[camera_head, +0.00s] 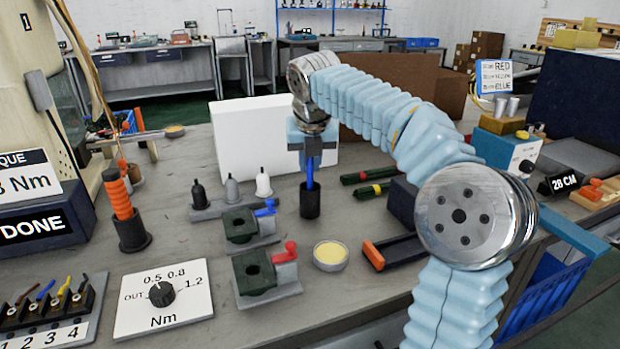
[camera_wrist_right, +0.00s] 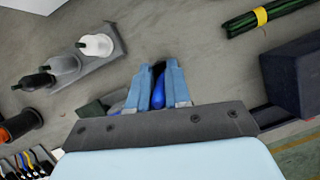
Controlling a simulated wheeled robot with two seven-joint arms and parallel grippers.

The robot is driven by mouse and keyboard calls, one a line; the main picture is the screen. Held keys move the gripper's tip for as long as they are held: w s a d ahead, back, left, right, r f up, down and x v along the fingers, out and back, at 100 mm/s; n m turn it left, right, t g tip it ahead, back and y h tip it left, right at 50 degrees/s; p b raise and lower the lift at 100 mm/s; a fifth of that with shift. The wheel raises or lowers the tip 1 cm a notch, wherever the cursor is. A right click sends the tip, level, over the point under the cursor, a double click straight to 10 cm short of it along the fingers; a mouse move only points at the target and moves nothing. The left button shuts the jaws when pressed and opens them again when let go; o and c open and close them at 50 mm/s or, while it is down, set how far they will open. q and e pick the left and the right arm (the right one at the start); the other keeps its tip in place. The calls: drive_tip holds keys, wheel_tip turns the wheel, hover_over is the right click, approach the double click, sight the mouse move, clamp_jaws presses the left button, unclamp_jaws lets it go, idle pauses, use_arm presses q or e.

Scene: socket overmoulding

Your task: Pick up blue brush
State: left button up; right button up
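The blue brush (camera_head: 310,174) stands upright in a small black cup (camera_head: 310,204) near the middle of the bench. My right gripper (camera_head: 311,152) points down from above, with its fingers on either side of the brush's upper handle. In the right wrist view the blue handle (camera_wrist_right: 158,95) shows between the two light-blue fingers (camera_wrist_right: 158,78). I cannot tell whether the fingers press on it or stand slightly apart from it. The brush's lower end is hidden in the cup. My left gripper is not in view.
A rack with black, grey and white nozzle-like pieces (camera_head: 263,183) stands left of the cup. Dark green clamp blocks (camera_head: 240,226) and a yellow-filled bowl (camera_head: 331,255) are in front. Green rods (camera_head: 368,175) lie to the right. A white panel (camera_head: 235,138) stands behind.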

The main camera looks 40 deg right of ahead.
clamp_jaws()
wheel_tip(320, 180, up, 10)
idle(0.6)
idle(2.2)
